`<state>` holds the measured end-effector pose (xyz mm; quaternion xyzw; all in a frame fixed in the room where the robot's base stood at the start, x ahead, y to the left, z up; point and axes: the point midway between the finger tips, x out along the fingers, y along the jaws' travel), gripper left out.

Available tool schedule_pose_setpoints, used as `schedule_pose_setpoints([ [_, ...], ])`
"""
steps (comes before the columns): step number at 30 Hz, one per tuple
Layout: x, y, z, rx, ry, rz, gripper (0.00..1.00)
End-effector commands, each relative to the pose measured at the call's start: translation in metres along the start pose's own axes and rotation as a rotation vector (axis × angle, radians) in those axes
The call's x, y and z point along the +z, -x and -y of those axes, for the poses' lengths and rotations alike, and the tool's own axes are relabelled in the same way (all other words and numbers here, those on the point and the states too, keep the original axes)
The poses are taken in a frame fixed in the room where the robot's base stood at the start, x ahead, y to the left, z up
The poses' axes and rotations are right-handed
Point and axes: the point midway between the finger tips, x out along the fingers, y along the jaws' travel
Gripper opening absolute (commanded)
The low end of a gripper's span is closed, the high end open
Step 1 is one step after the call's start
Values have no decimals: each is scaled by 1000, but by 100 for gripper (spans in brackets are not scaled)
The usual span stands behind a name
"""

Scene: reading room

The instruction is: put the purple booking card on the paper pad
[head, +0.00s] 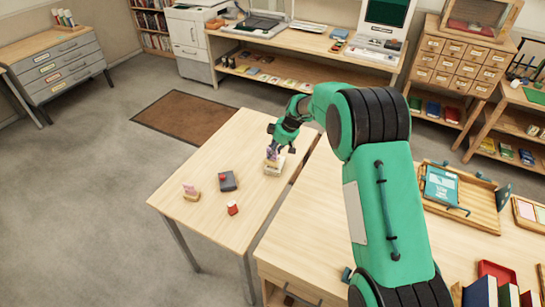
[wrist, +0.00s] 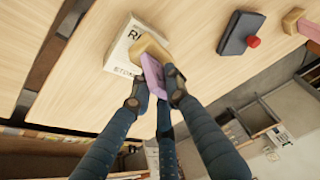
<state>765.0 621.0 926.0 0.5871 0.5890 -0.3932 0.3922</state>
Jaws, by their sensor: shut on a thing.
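The purple booking card (wrist: 153,76) stands out of a small wooden block (wrist: 148,48), and my gripper (wrist: 156,98) is shut on the card. In the head view the card (head: 271,153) is between the fingers of my gripper (head: 276,150), low over the light table. The paper pad (wrist: 121,38) is white with dark print, and it also shows in the head view (head: 276,171). The block overlaps the pad's edge in the wrist view and hides part of its print. I cannot tell whether the block touches the pad.
On the same table are a dark box with a red knob (head: 228,181), a small red-and-white item (head: 232,208) and another wooden block with a pink card (head: 191,192). A gap separates this table from the larger desk (head: 310,225).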

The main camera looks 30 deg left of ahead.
Motion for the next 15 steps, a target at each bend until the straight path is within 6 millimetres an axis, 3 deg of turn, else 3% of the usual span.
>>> schedule_pose_setpoints([
  [6, 8, -20, 0, -1, 0, 0, 0],
  [15, 9, -20, 0, 0, 0, 0, 0],
])
